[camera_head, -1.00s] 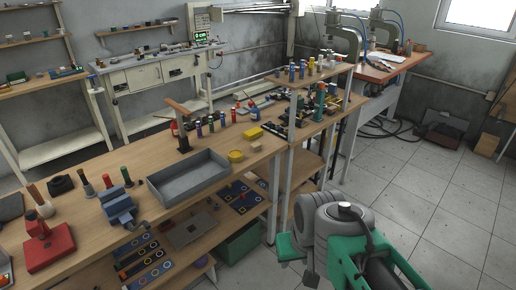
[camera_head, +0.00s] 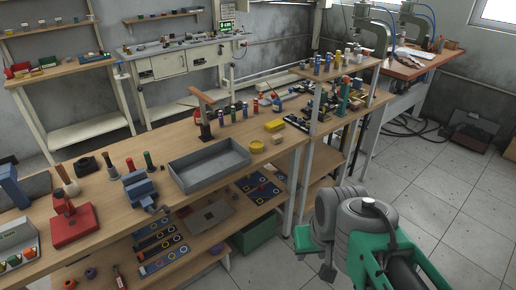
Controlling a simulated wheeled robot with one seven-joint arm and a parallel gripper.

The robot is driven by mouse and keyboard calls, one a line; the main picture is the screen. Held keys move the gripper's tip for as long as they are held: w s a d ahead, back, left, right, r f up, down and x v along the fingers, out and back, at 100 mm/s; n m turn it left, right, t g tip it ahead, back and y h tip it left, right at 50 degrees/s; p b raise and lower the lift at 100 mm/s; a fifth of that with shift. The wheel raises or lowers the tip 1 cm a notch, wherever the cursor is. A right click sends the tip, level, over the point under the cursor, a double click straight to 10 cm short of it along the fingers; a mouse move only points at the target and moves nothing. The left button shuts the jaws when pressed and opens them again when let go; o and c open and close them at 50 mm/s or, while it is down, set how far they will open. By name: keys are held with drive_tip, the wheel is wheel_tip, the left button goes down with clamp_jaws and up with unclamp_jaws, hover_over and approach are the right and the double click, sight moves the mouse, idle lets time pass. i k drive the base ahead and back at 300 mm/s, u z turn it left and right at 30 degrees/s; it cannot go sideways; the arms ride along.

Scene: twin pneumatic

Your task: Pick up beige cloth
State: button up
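I cannot pick out the beige cloth for certain. A pale, flat item (camera_head: 413,54) lies on the orange-topped far table, but it is too small to tell whether it is cloth or paper. My arm, grey and green, shows at the lower right, over the floor in front of the bench. It touches nothing on the bench. I cannot make out my gripper's fingers in this view.
A long wooden workbench (camera_head: 112,201) holds a grey tray (camera_head: 210,170), a blue vise (camera_head: 138,187), a red press (camera_head: 73,222) and several tools. A green bin (camera_head: 254,233) sits underneath. Tiled floor (camera_head: 452,215) is clear at the right.

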sight(276, 139)
drive_tip(key=z, duration=0.35)
drive_tip(key=i, duration=2.05)
drive_tip(key=u, duration=3)
